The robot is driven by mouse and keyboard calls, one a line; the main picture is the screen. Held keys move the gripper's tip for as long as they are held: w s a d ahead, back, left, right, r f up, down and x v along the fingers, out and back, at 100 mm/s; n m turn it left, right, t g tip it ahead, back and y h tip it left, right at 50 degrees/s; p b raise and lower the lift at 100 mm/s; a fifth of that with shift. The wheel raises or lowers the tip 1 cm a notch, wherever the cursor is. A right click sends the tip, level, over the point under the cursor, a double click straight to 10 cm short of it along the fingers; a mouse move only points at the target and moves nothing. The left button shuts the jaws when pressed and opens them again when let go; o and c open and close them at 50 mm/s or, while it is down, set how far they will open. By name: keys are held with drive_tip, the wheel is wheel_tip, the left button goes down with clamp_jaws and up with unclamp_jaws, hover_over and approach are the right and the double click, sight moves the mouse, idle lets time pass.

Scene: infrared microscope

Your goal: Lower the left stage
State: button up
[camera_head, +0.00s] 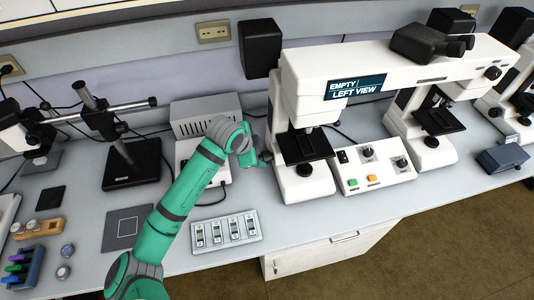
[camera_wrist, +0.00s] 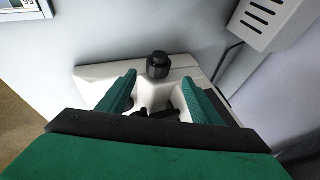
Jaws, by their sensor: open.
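The white double microscope (camera_head: 345,70) has a black left stage (camera_head: 303,150) over its left base. The sign on it reads "EMPTY / LEFT VIEW". My gripper (camera_head: 263,158) is close to the left side of that left base. In the wrist view my gripper (camera_wrist: 160,82) is open, with green fingers spread apart. A black round knob (camera_wrist: 158,64) on a white body shows between and just beyond the fingertips. No contact with it is visible. In the head view the knob is hidden, apparently behind my gripper.
A grey vented box (camera_head: 205,112) stands close behind my arm. A control panel (camera_head: 373,168) with coloured buttons and knobs sits right of the left stage. The right stage (camera_head: 439,119) is farther right. A grey switch panel (camera_head: 226,231) lies in front.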

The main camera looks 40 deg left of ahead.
sight(265, 156)
drive_tip(key=x, duration=0.6)
drive_tip(key=shift+d+f, duration=0.2)
drive_tip(key=shift+f, duration=0.1)
drive_tip(key=shift+w+a+f, duration=0.2)
drive_tip(key=shift+w+f, duration=0.05)
drive_tip(key=shift+f, duration=0.25)
drive_tip(key=c, duration=1.1)
